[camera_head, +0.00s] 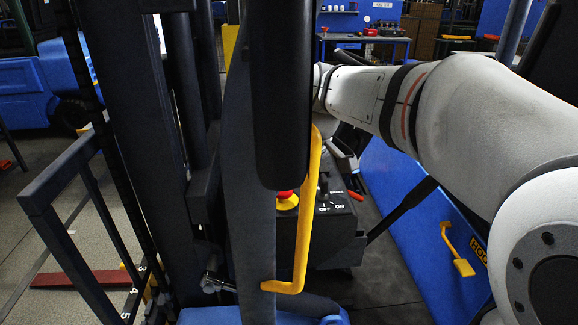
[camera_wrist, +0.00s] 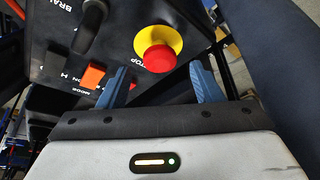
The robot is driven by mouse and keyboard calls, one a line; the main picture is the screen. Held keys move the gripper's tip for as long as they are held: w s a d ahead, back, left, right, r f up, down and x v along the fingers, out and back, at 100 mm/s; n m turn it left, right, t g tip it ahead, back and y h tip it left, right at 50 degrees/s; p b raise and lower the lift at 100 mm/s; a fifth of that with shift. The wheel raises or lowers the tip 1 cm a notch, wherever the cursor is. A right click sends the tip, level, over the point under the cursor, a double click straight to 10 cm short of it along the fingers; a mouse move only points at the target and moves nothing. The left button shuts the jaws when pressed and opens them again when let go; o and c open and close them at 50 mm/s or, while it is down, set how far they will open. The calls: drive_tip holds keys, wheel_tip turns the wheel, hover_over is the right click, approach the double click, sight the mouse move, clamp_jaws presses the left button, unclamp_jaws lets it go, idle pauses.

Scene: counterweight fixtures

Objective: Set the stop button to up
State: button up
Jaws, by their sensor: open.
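The stop button (camera_wrist: 159,58) is a red mushroom head on a yellow round base, set in a dark control panel (camera_wrist: 55,30) with white lettering. In the wrist view it stands just ahead of my gripper (camera_wrist: 163,85), whose two blue fingers are apart, one to each side of and below the button. The fingers do not visibly touch it. In the head view the stop button (camera_head: 286,197) shows on the panel, partly hidden behind a dark column. I cannot tell from the frames whether the button is up or pressed.
An orange-red switch (camera_wrist: 92,76) and a dark lever (camera_wrist: 92,22) sit left of the button. In the head view a yellow handrail (camera_head: 308,225) runs close beside the panel. A blue machine side with a yellow pedal (camera_head: 463,266) lies to the right.

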drive_tip(key=shift+x, duration=1.2)
